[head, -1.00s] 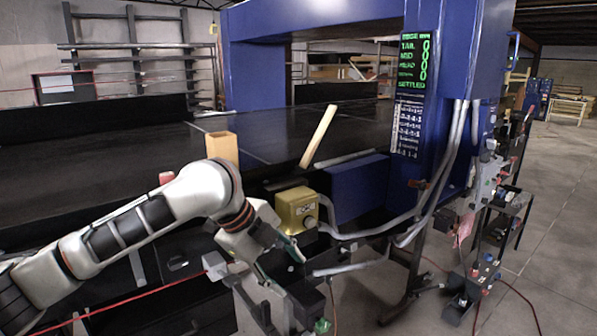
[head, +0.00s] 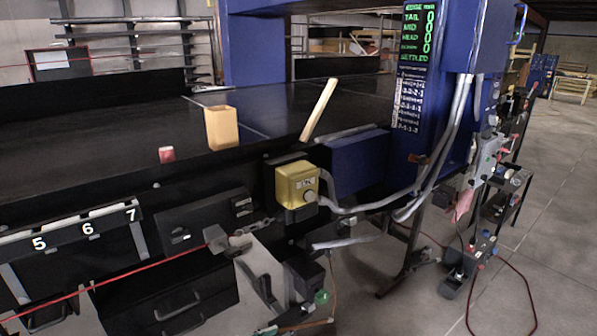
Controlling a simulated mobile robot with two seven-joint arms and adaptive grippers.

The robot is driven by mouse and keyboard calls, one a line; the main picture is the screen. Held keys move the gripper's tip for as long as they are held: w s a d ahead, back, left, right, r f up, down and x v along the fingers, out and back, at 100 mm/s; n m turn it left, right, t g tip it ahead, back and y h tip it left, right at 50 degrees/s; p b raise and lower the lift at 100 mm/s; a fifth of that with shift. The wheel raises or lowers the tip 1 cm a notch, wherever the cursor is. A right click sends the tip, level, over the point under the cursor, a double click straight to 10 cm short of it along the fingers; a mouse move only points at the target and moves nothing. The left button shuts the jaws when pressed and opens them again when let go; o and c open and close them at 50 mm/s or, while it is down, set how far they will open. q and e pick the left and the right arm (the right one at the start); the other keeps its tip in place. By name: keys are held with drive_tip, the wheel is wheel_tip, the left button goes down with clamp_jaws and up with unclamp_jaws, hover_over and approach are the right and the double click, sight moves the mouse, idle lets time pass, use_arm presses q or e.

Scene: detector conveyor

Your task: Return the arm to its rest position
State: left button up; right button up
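Neither my left nor my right arm shows in the head view now, and neither gripper is in view. The place where the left arm was now shows the conveyor's front side with a yellow box (head: 297,184) bearing a round knob. The black conveyor belt (head: 90,133) runs across the picture toward the blue detector frame (head: 255,50). A display panel (head: 415,45) with green text hangs on that frame.
A red cord (head: 130,273) crosses in front. A cluttered cart (head: 500,200) stands right. Floor at far right (head: 560,190) is clear.

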use_arm(q)
drive_tip(key=s+a+f+n+y, duration=0.3)
drive_tip(key=s+a+f, duration=0.4)
drive_tip(key=s+a, duration=0.1)
drive_tip(key=s+a+f+n+t+y, duration=0.1)
drive_tip(key=s+a+f+n+y, duration=0.1)
drive_tip(key=s+a+f, duration=0.5)
drive_tip(key=s+a+n, duration=0.1)
drive_tip(key=s+a, duration=0.1)
drive_tip(key=s, duration=0.2)
drive_tip(key=shift+s+a+y, duration=0.3)
drive_tip(key=shift+y, duration=0.1)
